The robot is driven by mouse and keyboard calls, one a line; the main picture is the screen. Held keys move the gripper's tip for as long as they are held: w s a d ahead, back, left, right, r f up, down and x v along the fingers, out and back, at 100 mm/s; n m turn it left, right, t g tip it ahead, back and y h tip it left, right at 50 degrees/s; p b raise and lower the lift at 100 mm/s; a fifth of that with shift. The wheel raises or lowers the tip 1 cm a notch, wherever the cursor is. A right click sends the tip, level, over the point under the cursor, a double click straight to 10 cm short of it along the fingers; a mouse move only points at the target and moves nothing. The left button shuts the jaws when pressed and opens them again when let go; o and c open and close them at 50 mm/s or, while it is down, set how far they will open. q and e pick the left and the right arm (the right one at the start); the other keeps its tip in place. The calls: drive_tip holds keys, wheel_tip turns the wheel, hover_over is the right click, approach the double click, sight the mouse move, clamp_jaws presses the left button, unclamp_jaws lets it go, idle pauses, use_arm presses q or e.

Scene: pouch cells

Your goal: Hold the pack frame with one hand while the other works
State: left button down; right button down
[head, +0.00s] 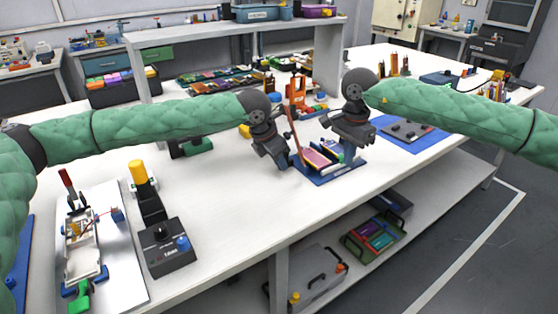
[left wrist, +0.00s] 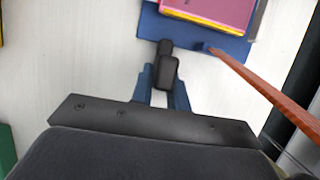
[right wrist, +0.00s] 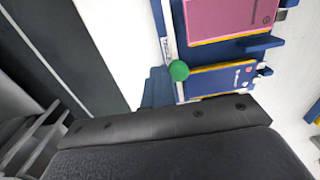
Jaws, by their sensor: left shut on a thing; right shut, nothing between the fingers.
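The pack frame (head: 328,178) is a blue base on the white table, with a pink pouch cell (head: 317,158) in it. My left gripper (left wrist: 163,90) is shut on a black grip tab (left wrist: 166,70) at the edge of the frame's blue base (left wrist: 190,36). My right gripper (right wrist: 160,88) is shut and empty, close beside a green ball knob (right wrist: 179,71) at the frame's side. In the right wrist view, a pink cell (right wrist: 230,18) and a blue labelled cell (right wrist: 222,82) lie in the frame. The right fingertips are partly hidden.
A red-brown bar (left wrist: 262,85) slants beside the left gripper. A blue mat (head: 425,140) lies at right. The table in front of the left arm is mostly clear.

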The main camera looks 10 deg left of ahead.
drive_tip(key=shift+w+a, duration=0.6)
drive_tip(key=shift+w, duration=0.05)
drive_tip(key=shift+r, duration=0.1)
wheel_tip(320, 180, up, 6)
drive_tip(key=s+d, duration=0.1)
idle(0.9)
drive_tip(key=shift+s, duration=0.1)
use_arm(q)
drive_tip(key=c, duration=1.3)
unclamp_jaws()
